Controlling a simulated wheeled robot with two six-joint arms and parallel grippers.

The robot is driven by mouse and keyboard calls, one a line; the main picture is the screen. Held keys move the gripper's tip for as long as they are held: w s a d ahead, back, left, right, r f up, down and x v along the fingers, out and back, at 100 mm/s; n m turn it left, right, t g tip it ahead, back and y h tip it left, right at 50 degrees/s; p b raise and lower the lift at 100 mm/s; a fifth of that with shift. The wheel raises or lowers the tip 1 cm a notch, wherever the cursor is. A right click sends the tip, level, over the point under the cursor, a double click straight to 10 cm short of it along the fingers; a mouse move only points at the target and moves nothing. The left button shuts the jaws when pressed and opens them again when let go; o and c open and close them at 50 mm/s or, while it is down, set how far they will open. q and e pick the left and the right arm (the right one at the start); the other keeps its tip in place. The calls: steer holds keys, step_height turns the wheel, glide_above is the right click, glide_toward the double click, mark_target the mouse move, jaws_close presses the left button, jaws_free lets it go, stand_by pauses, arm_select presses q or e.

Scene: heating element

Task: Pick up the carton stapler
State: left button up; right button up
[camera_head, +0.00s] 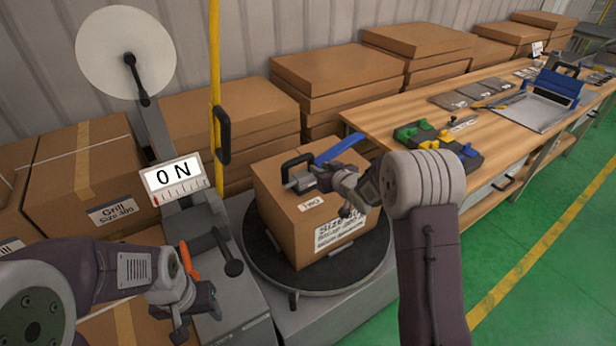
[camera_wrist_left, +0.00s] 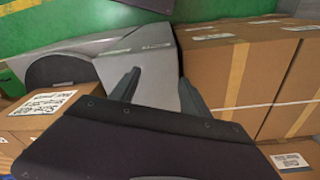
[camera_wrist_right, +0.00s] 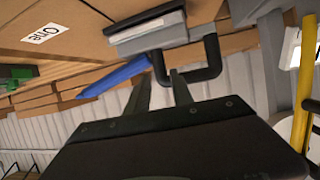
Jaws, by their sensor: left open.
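The carton stapler (camera_head: 302,181) has a grey body, a black loop handle and a long blue lever, and is at the top of a cardboard carton (camera_head: 285,205). I cannot tell if it touches the carton. In the right wrist view the stapler (camera_wrist_right: 150,30) shows its handle at my fingertips. My right gripper (camera_wrist_right: 160,82) has one finger on each side of the handle's near leg, with little gap, and appears shut on it. The right fingertips are partly hidden in the head view. My left gripper (camera_head: 197,322) is open and empty, low at the left; its spread fingers show in the left wrist view (camera_wrist_left: 158,85).
The carton stands on a dark round turntable (camera_head: 262,262) of a wrapping machine with an ON sign (camera_head: 173,176) and a yellow pole (camera_head: 215,60). Stacked cartons (camera_head: 90,180) line the wall. A wooden workbench (camera_head: 385,115) is at right; green floor (camera_head: 560,220) is clear.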

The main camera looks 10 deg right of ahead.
mark_target(313, 162)
steer(key=x, duration=0.6)
steer(key=shift+s+r, duration=0.15)
jaws_close()
stand_by(1.1)
steer(key=shift+r+p, duration=0.2)
steer(key=shift+p, duration=0.1)
